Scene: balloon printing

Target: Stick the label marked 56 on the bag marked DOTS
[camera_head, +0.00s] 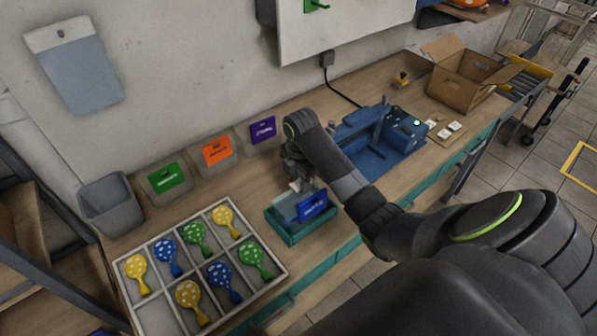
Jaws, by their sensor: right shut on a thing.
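My right gripper (297,178) is over the teal tray (292,238), its fingers partly hidden by my own wrist. It is shut on a small white piece that looks like a label (295,186); no number is readable. Just below, a pale clear bag (284,209) and a blue card (313,206) with small white print stand in the tray. I cannot read DOTS on the bag or tell whether the label touches it. Other white labels (445,132) lie on a small wooden board at the right. My left gripper is not in view.
A divided white tray (283,268) holds several dotted balloons at the front left. Bins with green (166,178), orange (217,151) and purple (263,130) cards line the wall beside a grey bin (110,203). A blue machine (398,137) and cardboard box (463,88) stand right.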

